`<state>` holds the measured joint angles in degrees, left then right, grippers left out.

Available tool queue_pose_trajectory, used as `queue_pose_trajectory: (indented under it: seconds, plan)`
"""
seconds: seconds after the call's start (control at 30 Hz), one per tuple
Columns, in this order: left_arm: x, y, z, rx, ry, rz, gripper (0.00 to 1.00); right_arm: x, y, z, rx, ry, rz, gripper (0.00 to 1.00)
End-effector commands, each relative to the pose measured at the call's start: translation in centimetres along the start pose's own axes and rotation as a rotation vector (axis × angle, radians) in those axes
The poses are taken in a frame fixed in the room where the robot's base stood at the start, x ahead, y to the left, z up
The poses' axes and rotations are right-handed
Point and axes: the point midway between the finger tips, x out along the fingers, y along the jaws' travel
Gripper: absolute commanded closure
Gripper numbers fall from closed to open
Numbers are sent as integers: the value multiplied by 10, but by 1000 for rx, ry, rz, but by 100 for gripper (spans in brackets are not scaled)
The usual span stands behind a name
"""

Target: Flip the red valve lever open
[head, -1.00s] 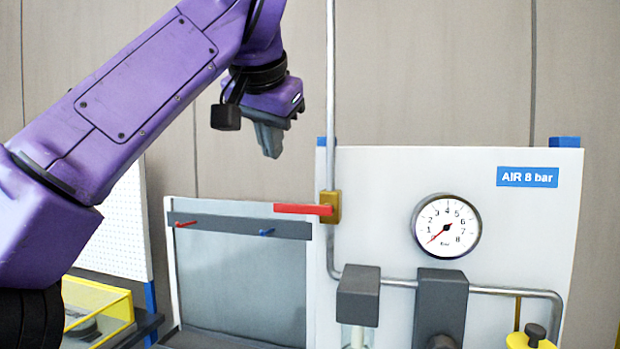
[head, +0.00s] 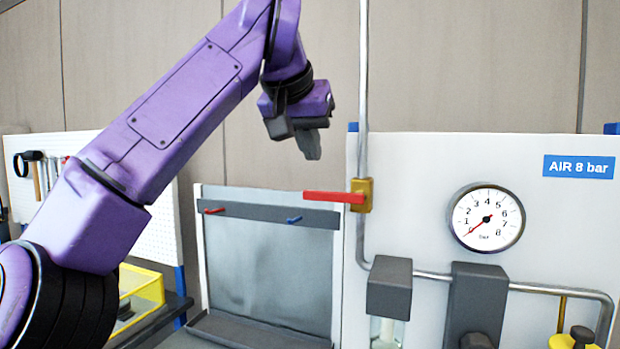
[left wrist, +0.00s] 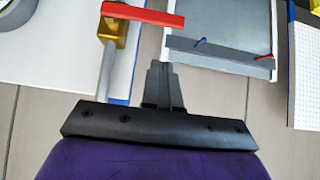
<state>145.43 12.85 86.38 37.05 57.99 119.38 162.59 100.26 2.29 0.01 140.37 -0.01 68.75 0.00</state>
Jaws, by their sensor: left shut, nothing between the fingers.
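The red valve lever (head: 334,197) sticks out to the left, level, from a brass valve body (head: 361,195) on the vertical pipe in the head view. The lever also shows in the left wrist view (left wrist: 145,14), near the top, with the brass body (left wrist: 113,28) at its left end. My left gripper (head: 313,155) is shut and empty. It hangs above the lever, near its free end, and is apart from it. In the left wrist view its closed fingers (left wrist: 161,70) point toward the lever's free end. My right gripper is not in view.
A white panel (head: 420,165) carries a pressure gauge (head: 486,217), its needle near the low end. A grey framed board (head: 265,260) with a small red and a small blue peg stands left of the valve.

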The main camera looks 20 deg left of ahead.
Motion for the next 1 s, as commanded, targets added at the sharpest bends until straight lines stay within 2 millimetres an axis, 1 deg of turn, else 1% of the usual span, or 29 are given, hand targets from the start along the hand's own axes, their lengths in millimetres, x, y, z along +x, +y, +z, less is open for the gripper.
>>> queue_pose_trajectory:
  seconds: [0.03,0.07,0.1,0.2,0.3,0.43,0.67,0.7,0.77,0.87,1.0]
  plan:
    - [11,0,0,3,-3,0,100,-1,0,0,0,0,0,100]
    - [18,0,0,1,-3,0,100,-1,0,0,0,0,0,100]
    - [24,-1,8,3,-1,0,100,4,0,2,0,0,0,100]
    - [33,-1,18,3,0,0,100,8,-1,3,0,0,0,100]
    - [39,-1,24,1,0,0,100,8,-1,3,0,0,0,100]
    - [42,0,28,1,1,-1,100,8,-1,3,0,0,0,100]
    - [42,0,28,0,1,-1,100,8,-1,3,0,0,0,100]
    - [42,-7,28,-1,2,-3,100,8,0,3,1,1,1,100]
    - [43,-4,28,-1,0,-2,100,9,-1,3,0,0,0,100]
    - [44,-5,29,-5,0,-5,100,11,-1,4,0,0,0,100]
    - [48,-17,32,-20,1,-19,100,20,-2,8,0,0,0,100]
